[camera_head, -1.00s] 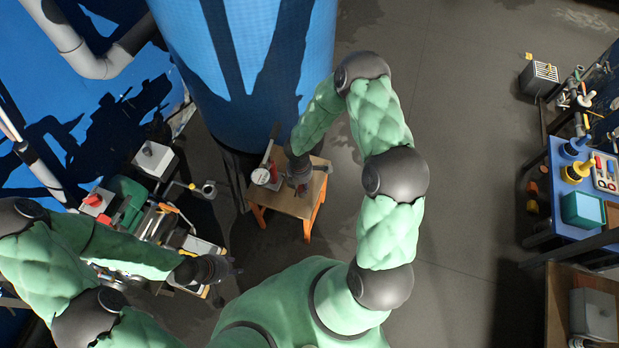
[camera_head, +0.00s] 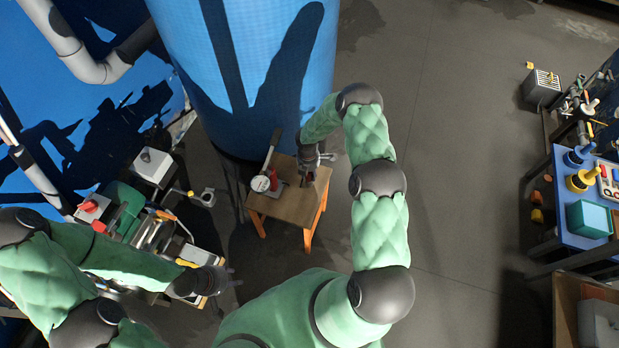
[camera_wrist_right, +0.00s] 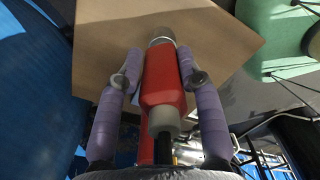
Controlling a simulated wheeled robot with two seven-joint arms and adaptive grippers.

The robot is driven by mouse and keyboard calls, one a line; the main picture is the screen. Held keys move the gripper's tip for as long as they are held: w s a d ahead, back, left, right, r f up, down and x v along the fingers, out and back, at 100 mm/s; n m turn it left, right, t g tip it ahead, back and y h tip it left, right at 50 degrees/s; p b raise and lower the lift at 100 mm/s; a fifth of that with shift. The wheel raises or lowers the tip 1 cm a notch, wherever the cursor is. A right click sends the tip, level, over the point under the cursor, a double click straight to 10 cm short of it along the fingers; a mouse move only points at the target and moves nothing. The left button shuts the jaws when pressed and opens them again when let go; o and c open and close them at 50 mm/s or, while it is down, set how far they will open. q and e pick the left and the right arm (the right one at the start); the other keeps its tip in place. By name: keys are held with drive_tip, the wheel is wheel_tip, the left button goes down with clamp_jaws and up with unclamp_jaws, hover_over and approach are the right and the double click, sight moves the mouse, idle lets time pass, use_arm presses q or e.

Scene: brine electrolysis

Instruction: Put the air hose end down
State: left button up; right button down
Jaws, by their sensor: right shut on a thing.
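The air hose end, a red cylinder with grey end collars (camera_wrist_right: 166,80), sits between the two purple fingers of my right gripper (camera_wrist_right: 158,75) in the right wrist view. The fingers are shut on its sides. Behind it is the bare wooden top of a small stool (camera_wrist_right: 215,25). In the head view my right gripper (camera_head: 309,172) is over the right part of the stool (camera_head: 290,208); the hose end is hardly visible there. I cannot tell whether it touches the wood. My left gripper (camera_head: 229,279) is at lower left, away from the stool; its fingers are too small to read.
A white-faced gauge (camera_head: 261,183) with a red base and long lever stands on the stool's left side. A blue tank (camera_head: 250,70) rises just behind. A cluttered bench is at left, a blue table (camera_head: 570,200) at far right. The floor between is open.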

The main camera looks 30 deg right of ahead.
sight(309, 177)
drive_tip(key=shift+w+d+f, duration=0.2)
drive_tip(key=shift+w+f, duration=0.05)
drive_tip(key=shift+f, duration=0.15)
drive_tip(key=shift+f+b, duration=0.85)
drive_tip(key=shift+f, duration=0.6)
drive_tip(key=shift+f, duration=0.15)
drive_tip(key=c, duration=0.8)
unclamp_jaws()
